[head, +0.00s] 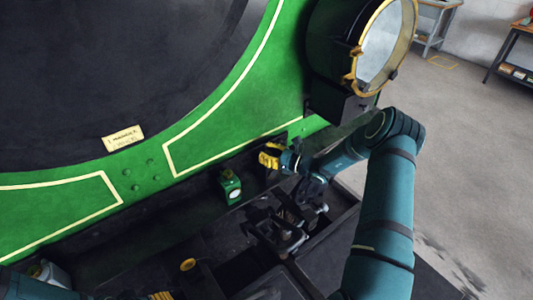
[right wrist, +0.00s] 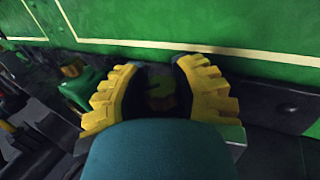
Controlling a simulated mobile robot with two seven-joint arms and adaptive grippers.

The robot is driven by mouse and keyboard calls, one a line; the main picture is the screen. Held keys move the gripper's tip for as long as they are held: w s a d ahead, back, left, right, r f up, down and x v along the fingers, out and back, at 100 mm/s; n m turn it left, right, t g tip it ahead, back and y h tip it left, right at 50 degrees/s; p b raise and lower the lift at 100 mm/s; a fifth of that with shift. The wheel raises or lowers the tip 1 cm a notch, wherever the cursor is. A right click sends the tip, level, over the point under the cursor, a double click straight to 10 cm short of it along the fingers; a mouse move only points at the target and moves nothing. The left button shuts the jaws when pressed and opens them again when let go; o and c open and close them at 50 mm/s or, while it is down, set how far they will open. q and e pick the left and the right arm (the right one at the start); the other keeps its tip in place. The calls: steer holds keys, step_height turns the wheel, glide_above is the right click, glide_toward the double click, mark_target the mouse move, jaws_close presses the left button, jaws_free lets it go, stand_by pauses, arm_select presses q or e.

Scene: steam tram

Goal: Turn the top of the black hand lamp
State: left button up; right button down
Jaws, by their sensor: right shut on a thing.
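My right gripper (head: 270,156) reaches in from the right, beside the green front of the tram. In the right wrist view its yellow ribbed fingers (right wrist: 158,92) are closed around the sides of a dark round top with a dull greenish patch. This appears to be the top of the black hand lamp (right wrist: 161,88). The lamp's body is hidden under the gripper, and in the head view the gripper and shadow hide the lamp.
A green lamp (head: 230,186) with a pale round face stands just left of the gripper; it also shows in the right wrist view (right wrist: 84,92). A large brass-rimmed headlamp (head: 380,45) is above right. Dark metal fittings (head: 283,228) lie below. Open floor is at right.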

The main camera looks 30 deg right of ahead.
steer(key=shift+h, duration=0.3)
steer(key=c, duration=0.6)
jaws_free()
steer(key=shift+c, duration=0.2)
steer(key=shift+s, duration=0.1)
steer(key=v, duration=1.1)
steer(key=shift+s+d+f, duration=0.2)
steer(key=shift+s+d, duration=0.05)
steer(key=shift+s, duration=0.1)
